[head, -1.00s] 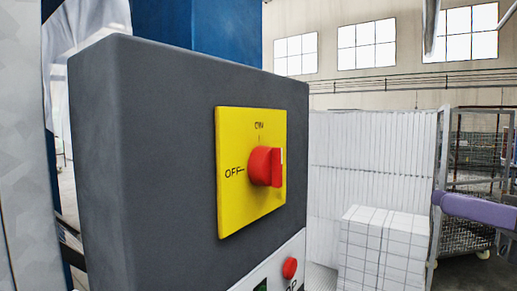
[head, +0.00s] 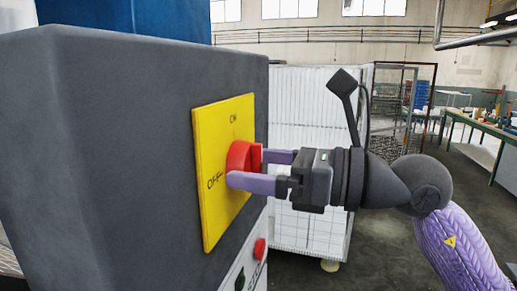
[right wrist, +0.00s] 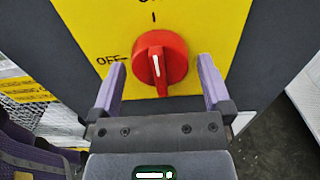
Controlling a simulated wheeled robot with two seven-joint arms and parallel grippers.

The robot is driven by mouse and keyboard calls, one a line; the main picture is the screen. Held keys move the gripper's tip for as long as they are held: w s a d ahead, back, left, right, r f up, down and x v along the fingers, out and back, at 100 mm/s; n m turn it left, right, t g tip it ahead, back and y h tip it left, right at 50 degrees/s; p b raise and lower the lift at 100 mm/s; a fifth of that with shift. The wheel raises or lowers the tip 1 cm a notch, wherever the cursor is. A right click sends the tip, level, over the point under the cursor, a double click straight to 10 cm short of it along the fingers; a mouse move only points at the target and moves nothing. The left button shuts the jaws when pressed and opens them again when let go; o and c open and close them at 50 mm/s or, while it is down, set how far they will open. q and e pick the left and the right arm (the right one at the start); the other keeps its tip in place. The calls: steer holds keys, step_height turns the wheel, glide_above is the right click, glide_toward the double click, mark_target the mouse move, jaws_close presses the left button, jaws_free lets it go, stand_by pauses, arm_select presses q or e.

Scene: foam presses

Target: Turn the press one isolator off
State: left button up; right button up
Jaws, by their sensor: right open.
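The red rotary isolator knob (head: 240,158) sits on a yellow plate (head: 208,225) marked ON at the top and OFF at the left, on the side of a dark grey cabinet. In the right wrist view the knob (right wrist: 159,60) has its grip bar upright, in line with the ON mark. My right gripper (head: 249,168) is open, its purple fingers pointing at the plate. In the right wrist view the fingers (right wrist: 161,66) stand on either side of the knob, with gaps showing. My left gripper is not in view.
The grey cabinet (head: 90,150) fills the left. Below the yellow plate are a red button (head: 259,249) and a green one (head: 240,279) on a pale panel. A white stack in a wheeled cage (head: 310,100) stands behind. Open floor lies to the right.

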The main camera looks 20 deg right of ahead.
steer(key=shift+c, duration=0.3)
steer(key=c, duration=1.1)
steer(key=shift+o, duration=0.2)
steer(key=shift+f+n+b, duration=0.2)
steer(key=shift+n+b, duration=1.2)
steer(key=shift+n, duration=0.2)
steer(key=n+b, duration=0.3)
steer(key=n, duration=0.2)
steer(key=shift+w+r, duration=0.1)
steer(key=n+b, duration=0.2)
steer(key=n, duration=0.3)
steer(key=shift+n, duration=0.4)
steer(key=shift+r+n+b, duration=0.15)
steer(key=shift+n+b, duration=0.4)
steer(key=shift+n, duration=1.35)
steer(key=o, duration=1.1)
